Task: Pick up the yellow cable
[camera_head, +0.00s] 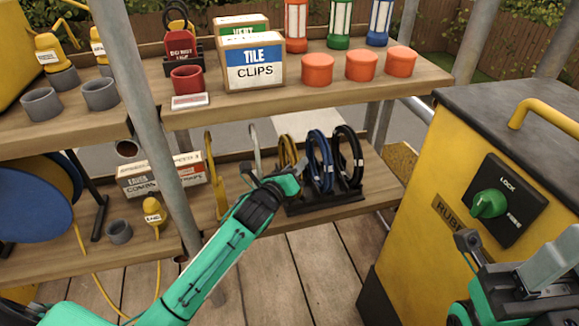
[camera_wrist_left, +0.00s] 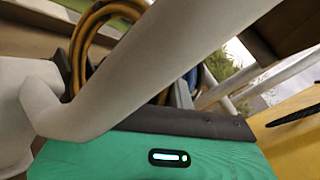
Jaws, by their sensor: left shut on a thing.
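The yellow cable (camera_head: 286,149) is a coil standing in a black rack (camera_head: 325,200) on the lower shelf, left of a blue coil (camera_head: 319,160) and a black coil (camera_head: 349,150). My left gripper (camera_head: 296,172) is at the yellow coil and shut on it, covering its lower part. In the left wrist view the yellow cable (camera_wrist_left: 88,38) shows close by at the upper left, behind a pale blurred bar. The fingertips are hard to make out. My right gripper (camera_head: 520,285) is partly in view at the lower right, away from the shelves; its jaws are unclear.
Above is a shelf with a tile clips box (camera_head: 252,63), orange lids (camera_head: 361,66) and a red cup (camera_head: 186,78). A yellow cabinet (camera_head: 420,210) with a green knob (camera_head: 489,204) stands at the right.

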